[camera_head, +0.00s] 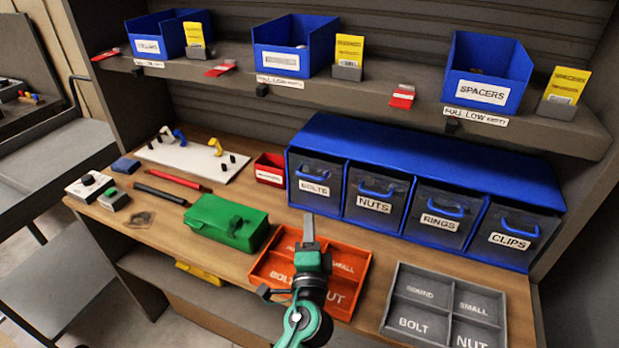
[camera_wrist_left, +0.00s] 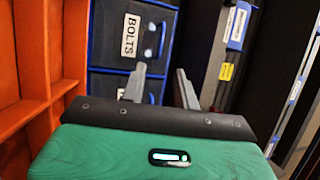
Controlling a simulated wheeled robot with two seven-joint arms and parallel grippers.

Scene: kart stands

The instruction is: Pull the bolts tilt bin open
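The bolts tilt bin (camera_head: 316,185) is the leftmost dark bin in the blue cabinet (camera_head: 420,150). My left gripper (camera_head: 309,228) is above the orange tray, in front of the bins and apart from the bolts bin. In the left wrist view its two fingers (camera_wrist_left: 160,78) are spread with nothing between them. My right gripper is in neither view.
The nuts (camera_head: 376,197), rings (camera_head: 440,215) and clips (camera_head: 513,235) bins are shut beside it. An orange divided tray (camera_head: 262,266) lies below my left gripper, with a green box (camera_head: 226,221) to its left and a grey tray (camera_head: 390,318) to its right. A shelf (camera_head: 415,110) overhangs the cabinet.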

